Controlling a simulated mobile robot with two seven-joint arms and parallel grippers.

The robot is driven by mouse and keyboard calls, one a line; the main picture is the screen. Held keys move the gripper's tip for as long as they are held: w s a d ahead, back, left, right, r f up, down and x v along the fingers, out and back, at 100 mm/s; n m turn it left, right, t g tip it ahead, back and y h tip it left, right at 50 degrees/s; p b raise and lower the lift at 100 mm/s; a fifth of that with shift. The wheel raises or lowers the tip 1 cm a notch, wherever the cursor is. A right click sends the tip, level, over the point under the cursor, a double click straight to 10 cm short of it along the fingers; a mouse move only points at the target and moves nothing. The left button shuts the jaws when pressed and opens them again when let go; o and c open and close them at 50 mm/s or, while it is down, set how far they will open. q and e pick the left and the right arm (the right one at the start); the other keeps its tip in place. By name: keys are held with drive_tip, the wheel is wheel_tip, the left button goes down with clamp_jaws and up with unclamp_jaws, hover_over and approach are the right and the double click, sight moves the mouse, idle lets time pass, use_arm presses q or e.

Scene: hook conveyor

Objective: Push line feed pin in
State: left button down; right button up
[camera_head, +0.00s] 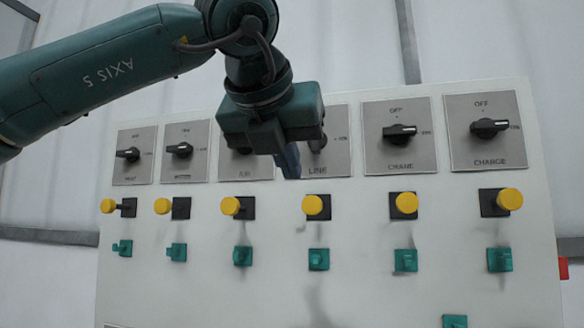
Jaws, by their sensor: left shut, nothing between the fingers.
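The panel plate marked LINE (340,168) is right of centre, its rotary knob partly hidden behind my left gripper. Below it a yellow round-headed pin (312,204) stands out from a black square base. Under that is a green block (319,260). Which of these is the line feed pin carries no readable label. My left gripper (290,166) points down in front of the panel, between the AIR and LINE plates. Its fingers are shut and empty, up and left of the yellow pin, apart from it in the picture. My right gripper is not in view.
The white panel (280,300) carries a row of rotary switches, with yellow pins and green blocks below. The CRANE plate (400,160) and CHARGE plate (488,150) are to the right. Another green block (455,321) is low right. The panel's lower middle is mostly bare.

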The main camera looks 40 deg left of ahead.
use_arm(q)
approach(311, 209)
wheel_tip(311, 209, down, 3)
drive_tip(key=w, duration=0.1)
drive_tip(key=shift+w+a+f+p, duration=0.15)
drive_tip(key=shift+w+a+p, duration=0.45)
drive_tip(key=shift+w+a, duration=0.5)
drive_tip(key=shift+w, duration=0.45)
drive_tip(key=shift+w+a, duration=0.2)
drive_tip(key=shift+w, duration=0.15)
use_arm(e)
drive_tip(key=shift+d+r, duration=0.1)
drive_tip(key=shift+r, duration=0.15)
